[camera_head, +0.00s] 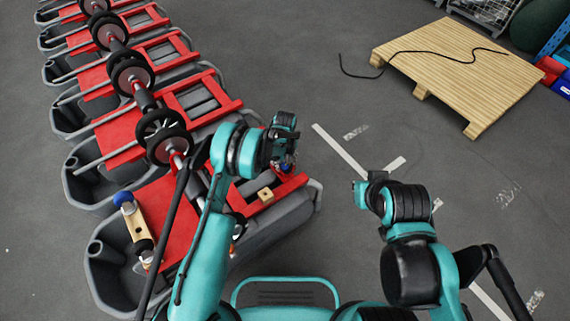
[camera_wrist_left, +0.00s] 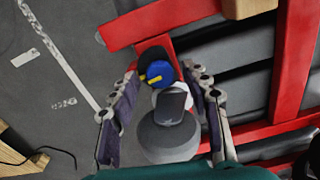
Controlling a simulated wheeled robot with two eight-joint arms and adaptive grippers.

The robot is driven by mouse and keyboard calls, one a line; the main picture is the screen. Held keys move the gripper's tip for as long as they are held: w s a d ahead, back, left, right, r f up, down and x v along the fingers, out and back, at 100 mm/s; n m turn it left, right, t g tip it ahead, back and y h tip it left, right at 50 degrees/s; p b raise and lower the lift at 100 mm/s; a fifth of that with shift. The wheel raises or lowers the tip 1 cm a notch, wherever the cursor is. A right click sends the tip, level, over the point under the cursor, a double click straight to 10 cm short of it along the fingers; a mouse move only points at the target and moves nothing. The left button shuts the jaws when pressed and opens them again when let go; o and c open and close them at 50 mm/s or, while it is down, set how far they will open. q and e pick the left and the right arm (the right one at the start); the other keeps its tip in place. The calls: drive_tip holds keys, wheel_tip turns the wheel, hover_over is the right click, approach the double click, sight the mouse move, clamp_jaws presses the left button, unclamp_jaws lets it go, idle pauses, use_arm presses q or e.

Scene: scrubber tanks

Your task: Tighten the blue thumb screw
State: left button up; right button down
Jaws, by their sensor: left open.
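The blue thumb screw (camera_wrist_left: 158,75), with a yellow mark on its face, sits on a dark mount by the red frame in the left wrist view. A small bit of the blue screw (camera_head: 285,167) shows below my left gripper in the head view. My left gripper (camera_wrist_left: 161,84) is open, with one finger on each side of the screw. I cannot tell if they touch it. In the head view my left gripper (camera_head: 286,155) hides most of the screw. My right arm's end (camera_head: 362,192) is over the floor, apart from the tank; its finger state is unclear.
A row of red and grey scrubber tanks (camera_head: 215,105) runs up the left. A second blue knob (camera_head: 123,198) and a wooden block (camera_head: 266,196) are on the nearest tank. A wooden pallet (camera_head: 460,70) with a black cable lies upper right. Floor between is clear.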

sight(285, 165)
use_arm(q)
clamp_jaws()
drive_tip(key=shift+m, duration=0.9)
unclamp_jaws()
drive_tip(key=shift+r, duration=0.1)
wheel_tip(285, 165, up, 12)
idle(0.4)
